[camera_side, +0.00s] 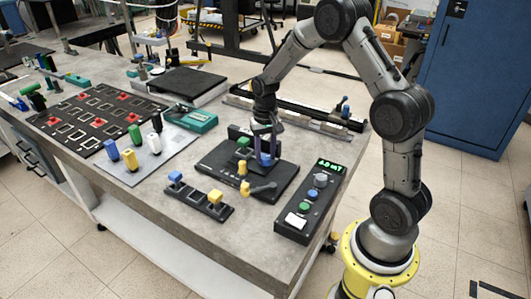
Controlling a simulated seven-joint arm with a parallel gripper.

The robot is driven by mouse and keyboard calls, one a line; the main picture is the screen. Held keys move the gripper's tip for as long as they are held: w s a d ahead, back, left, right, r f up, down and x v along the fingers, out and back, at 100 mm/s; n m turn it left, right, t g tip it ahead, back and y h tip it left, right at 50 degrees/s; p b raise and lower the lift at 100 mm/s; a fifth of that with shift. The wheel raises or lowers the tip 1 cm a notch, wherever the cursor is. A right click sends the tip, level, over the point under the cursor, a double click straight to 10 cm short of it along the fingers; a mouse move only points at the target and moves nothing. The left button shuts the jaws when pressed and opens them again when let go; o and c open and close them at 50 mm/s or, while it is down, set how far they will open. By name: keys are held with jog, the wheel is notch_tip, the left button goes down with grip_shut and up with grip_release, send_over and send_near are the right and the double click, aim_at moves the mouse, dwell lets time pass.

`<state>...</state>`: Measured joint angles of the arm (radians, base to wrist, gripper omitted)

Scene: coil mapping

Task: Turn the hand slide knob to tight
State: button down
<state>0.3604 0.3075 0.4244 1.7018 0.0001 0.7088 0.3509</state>
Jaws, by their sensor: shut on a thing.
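A black fixture plate (222,173) lies on the bench and carries small coloured parts. A green part (243,143) sits at its back, and a yellow part (243,167) stands nearer the front. My gripper (265,153) points down over the plate and is shut on a blue knob (265,160). The knob is small in this view and partly hidden by the fingers, so its turned position cannot be told. A dark lever with a yellow end (246,189) lies at the plate's front edge. No tight mark can be read.
A black control box (310,203) with a green display and several buttons stands right of the plate. A dark strip with blue and yellow blocks (198,202) lies in front. A long rail (298,117) runs behind.

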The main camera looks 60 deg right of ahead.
aim_at(265, 156)
jog(key=shift+r+m, duration=0.1)
jog(key=shift+m, duration=0.4)
jog(key=shift+c, duration=2.3)
grip_release()
notch_tip(265, 156, up, 14)
